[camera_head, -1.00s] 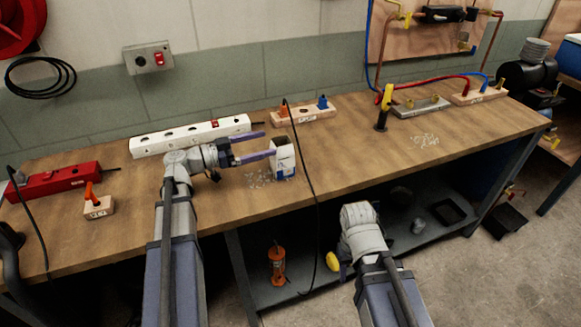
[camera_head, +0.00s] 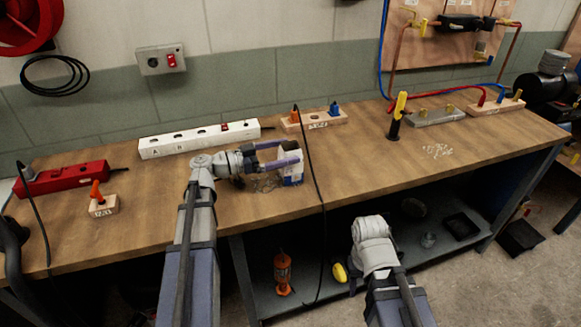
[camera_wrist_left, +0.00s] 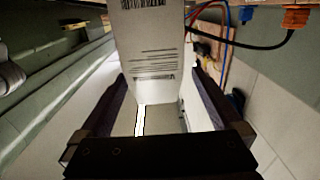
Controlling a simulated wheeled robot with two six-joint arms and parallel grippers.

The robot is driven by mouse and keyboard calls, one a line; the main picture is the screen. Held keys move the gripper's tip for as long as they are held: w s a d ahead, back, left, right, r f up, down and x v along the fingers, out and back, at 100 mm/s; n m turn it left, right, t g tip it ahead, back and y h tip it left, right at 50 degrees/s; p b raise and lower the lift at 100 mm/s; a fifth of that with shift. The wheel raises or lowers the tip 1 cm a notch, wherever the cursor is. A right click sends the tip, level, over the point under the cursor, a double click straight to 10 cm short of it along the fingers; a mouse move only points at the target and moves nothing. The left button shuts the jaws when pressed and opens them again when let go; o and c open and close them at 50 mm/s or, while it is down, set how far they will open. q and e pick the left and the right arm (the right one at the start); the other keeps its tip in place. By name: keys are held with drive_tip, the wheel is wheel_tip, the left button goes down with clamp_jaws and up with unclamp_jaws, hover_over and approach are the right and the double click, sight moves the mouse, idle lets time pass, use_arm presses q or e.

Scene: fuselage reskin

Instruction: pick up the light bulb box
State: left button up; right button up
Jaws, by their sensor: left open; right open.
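The light bulb box (camera_head: 291,168) is a small white and blue carton standing on the workbench, right of the white power strip. My left gripper (camera_head: 280,155) is open, with its fingers reaching to the box from the left. In the left wrist view the box (camera_wrist_left: 152,45) shows a barcode and printed lines, and it stands between the two open fingers (camera_wrist_left: 163,95). I cannot tell whether either finger touches it. My right arm (camera_head: 372,245) is low in front of the bench, and its gripper fingers are not visible.
The wooden workbench (camera_head: 240,205) holds a white power strip (camera_head: 198,140), a red power strip (camera_head: 62,178) and a block with an orange plug (camera_head: 102,203). A black cable hangs just right of the box. A yellow-handled tool (camera_head: 397,115) stands further right, beyond clear bench top.

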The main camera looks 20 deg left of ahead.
use_arm(q)
drive_tip(key=x, duration=0.5)
drive_tip(key=shift+s+d+r, duration=0.1)
drive_tip(key=shift+s+r, duration=0.05)
drive_tip(key=shift+s, duration=0.05)
clamp_jaws()
idle(0.6)
